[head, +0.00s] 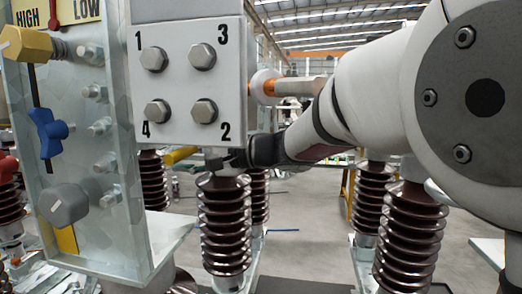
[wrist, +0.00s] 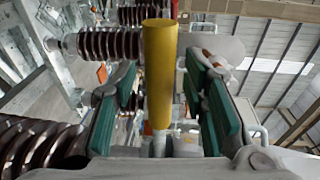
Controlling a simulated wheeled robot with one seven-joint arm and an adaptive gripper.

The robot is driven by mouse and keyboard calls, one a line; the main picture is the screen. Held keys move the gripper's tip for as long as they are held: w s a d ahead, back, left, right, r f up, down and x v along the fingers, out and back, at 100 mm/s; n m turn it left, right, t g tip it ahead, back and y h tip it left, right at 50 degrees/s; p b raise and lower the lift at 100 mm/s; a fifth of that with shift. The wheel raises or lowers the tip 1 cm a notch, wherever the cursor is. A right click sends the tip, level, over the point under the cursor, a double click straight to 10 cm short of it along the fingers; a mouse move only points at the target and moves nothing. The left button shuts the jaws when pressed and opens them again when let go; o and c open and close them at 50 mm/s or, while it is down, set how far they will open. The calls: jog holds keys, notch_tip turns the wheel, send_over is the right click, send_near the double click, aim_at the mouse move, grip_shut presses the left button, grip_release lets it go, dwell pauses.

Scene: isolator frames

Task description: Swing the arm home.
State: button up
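My arm (head: 375,95) reaches in from the right in the head view, and its dark wrist end (head: 266,150) goes behind the lower edge of a white panel. The gripper itself is mostly hidden there. In the wrist view my gripper (wrist: 163,72) shows two fingers with green pads standing apart. A yellow cylinder (wrist: 160,75) shows between the pads, with gaps on both sides, so it does not look gripped. A yellow bar (head: 181,155) also shows beside the panel's lower edge in the head view; I cannot tell whether it is the same thing.
The white panel (head: 190,82) has numbered bolts. Left of it stands a clear plate (head: 85,150) with a yellow knob (head: 27,44), blue knob (head: 48,132) and grey knob (head: 64,204). Brown ribbed insulators (head: 225,225) stand below and near the arm (head: 412,235). Floor (head: 310,215) shows between them.

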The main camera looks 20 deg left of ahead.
grip_shut()
jog(key=shift+s+a+r+m+t, duration=0.1)
jog(key=shift+a+m+t, duration=0.4)
jog(key=shift+a+t, duration=0.45)
jog(key=shift+a+t+p, duration=0.25)
jog(key=shift+a+p, duration=0.05)
jog(key=shift+a, duration=0.3)
grip_release()
